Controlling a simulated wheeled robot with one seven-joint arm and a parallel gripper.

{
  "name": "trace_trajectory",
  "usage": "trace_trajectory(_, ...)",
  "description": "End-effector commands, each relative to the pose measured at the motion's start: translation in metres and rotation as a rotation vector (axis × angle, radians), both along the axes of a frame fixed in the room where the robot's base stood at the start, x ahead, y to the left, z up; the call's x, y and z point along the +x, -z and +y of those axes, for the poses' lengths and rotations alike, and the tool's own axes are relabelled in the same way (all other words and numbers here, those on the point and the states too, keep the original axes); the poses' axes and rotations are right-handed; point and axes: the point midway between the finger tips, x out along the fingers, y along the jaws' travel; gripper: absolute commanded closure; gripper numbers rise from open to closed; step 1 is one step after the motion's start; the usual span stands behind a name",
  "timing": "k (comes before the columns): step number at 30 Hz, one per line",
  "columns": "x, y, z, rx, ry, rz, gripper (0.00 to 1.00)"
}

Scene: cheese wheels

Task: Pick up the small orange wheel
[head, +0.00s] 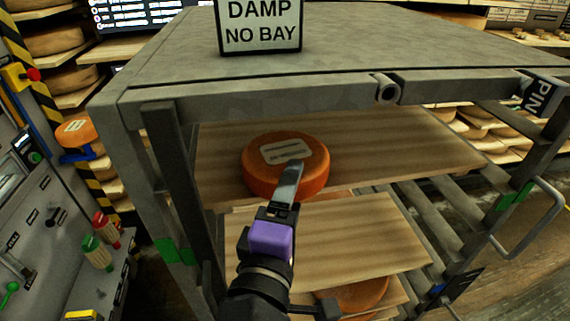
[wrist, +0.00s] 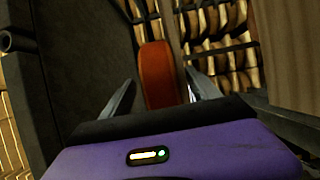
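An orange cheese wheel (head: 262,178) with a pale label on top lies flat on the upper wooden board (head: 400,140) of a grey rack. My gripper (head: 289,180) is at its front, with one finger seen over the near part of the wheel and the other finger hidden. In the wrist view the orange wheel (wrist: 157,75) stands between the two spread fingers of my gripper (wrist: 163,92). A narrow gap seems to show on each side, so the gripper is open and not closed on it.
The rack's grey top (head: 350,55) carries a "DAMP NO BAY" sign (head: 260,25) and overhangs the wheel. A lower board (head: 340,240) sits below, with another orange wheel (head: 358,296) under it. Another orange wheel (head: 76,131) rests on a blue holder at left.

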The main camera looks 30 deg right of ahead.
Motion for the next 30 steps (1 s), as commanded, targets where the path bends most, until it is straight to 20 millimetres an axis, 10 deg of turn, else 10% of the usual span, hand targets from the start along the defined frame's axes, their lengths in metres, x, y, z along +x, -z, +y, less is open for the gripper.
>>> trace_trajectory(10, 0.000, -0.001, 0.000, -0.001, 0.001, -0.004, 1.00)
trace_trajectory(30, 0.000, -0.027, 0.000, 0.000, 0.000, -0.015, 1.00)
